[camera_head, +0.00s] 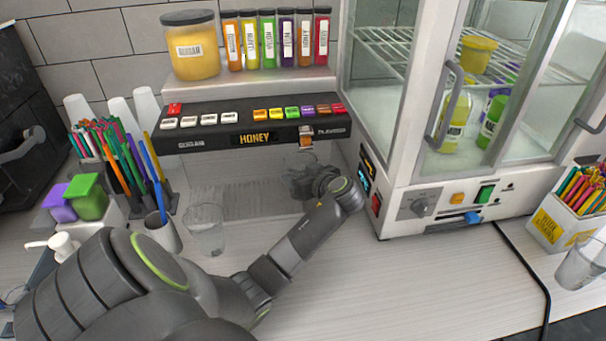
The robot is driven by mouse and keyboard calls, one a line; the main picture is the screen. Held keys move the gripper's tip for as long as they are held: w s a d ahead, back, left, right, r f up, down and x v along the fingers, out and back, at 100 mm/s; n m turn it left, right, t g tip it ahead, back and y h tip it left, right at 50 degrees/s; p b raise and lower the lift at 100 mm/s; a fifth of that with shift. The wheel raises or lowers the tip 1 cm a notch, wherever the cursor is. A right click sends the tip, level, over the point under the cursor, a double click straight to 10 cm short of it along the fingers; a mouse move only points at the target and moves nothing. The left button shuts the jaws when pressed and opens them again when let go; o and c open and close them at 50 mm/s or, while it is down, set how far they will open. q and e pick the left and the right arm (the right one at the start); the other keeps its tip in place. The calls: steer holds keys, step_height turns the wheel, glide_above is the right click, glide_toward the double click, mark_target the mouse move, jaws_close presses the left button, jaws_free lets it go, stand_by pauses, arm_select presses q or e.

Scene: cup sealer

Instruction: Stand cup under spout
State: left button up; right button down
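A clear empty cup (205,232) stands upright on the counter, left of my arm. The dispenser (250,122) is a black panel with rows of buttons and a HONEY display. Its spout (306,137) with an orange part hangs below the panel's right side. My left gripper (303,178) is just below the spout, over the grey drip area. Its fingers are dark and small, and a faint see-through outline shows around them. I cannot tell whether they hold a clear cup or are open. My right gripper is not in view.
A glass-doored cabinet (410,195) stands close to the right of the dispenser. Another clear cup (582,264) and a box of colourful sticks (562,222) are at the far right. Straws, a small metal cup (163,234) and a green-lidded box (87,198) crowd the left. The front counter is clear.

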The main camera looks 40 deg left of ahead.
arm_select(q)
steer(key=o, duration=0.5)
steer(key=shift+a, duration=0.2)
steer(key=shift+o, duration=2.2)
steer(key=shift+d+r, duration=0.1)
steer(key=shift+d, duration=0.05)
steer(key=shift+d+r, duration=0.1)
steer(key=shift+d, duration=0.1)
steer(key=shift+s+d+r+p, duration=0.1)
steer(key=shift+d+p, duration=0.15)
steer(key=shift+p, duration=0.05)
steer(key=p+v, duration=0.3)
steer(key=v, duration=0.8)
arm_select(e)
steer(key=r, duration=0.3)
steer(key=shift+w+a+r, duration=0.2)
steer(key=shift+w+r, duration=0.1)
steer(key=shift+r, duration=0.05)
